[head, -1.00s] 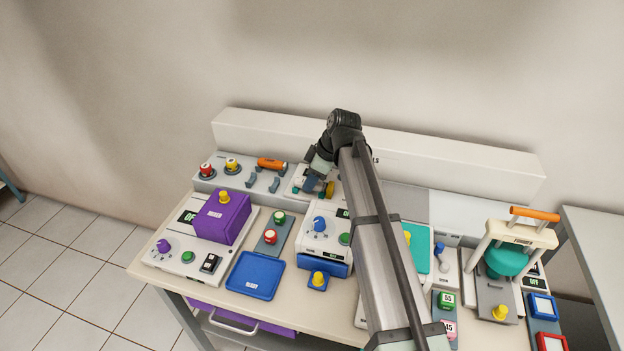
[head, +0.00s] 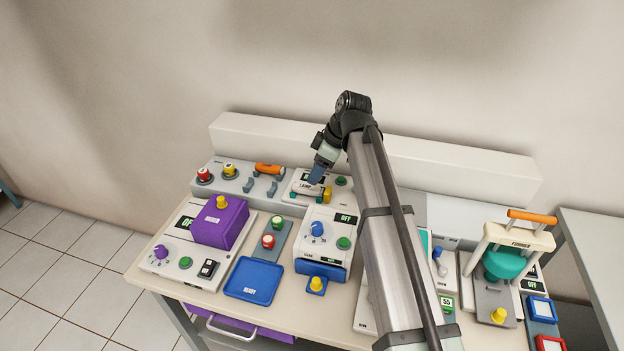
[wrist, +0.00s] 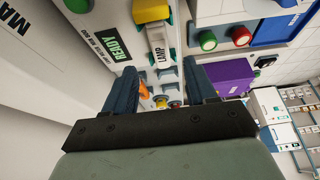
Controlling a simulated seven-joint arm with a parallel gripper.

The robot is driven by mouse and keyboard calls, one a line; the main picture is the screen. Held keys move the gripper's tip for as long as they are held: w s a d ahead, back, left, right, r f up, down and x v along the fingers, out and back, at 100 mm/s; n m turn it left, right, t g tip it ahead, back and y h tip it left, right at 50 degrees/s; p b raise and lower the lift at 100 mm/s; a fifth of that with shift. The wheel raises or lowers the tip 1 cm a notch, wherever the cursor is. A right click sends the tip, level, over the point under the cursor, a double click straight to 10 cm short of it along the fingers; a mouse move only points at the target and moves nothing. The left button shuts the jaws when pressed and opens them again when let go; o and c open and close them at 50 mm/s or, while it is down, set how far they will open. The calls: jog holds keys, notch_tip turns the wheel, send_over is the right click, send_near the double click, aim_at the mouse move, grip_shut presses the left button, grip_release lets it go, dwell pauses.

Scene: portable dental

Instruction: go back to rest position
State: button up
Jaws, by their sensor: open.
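My gripper (head: 316,176) is above the back row of the bench, close to the small white unit labelled LAMP (head: 306,186). In the wrist view its two blue fingers (wrist: 163,88) stand apart with nothing held between them. The lamp unit (wrist: 161,50) shows beyond the fingertips in the wrist view, with a yellow knob at its end. Whether a fingertip touches it cannot be told from the head view. My arm crosses the middle of the bench and hides part of it.
A purple box (head: 220,222), a blue READY tray (head: 254,280) and a white unit with a blue dial (head: 328,240) stand left of my arm. A press with an orange handle (head: 532,216) stands at the right. The wall is behind; free air lies above the bench.

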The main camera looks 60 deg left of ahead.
jog(key=v, duration=0.7)
jog(key=shift+r, duration=0.2)
jog(key=shift+d, duration=0.1)
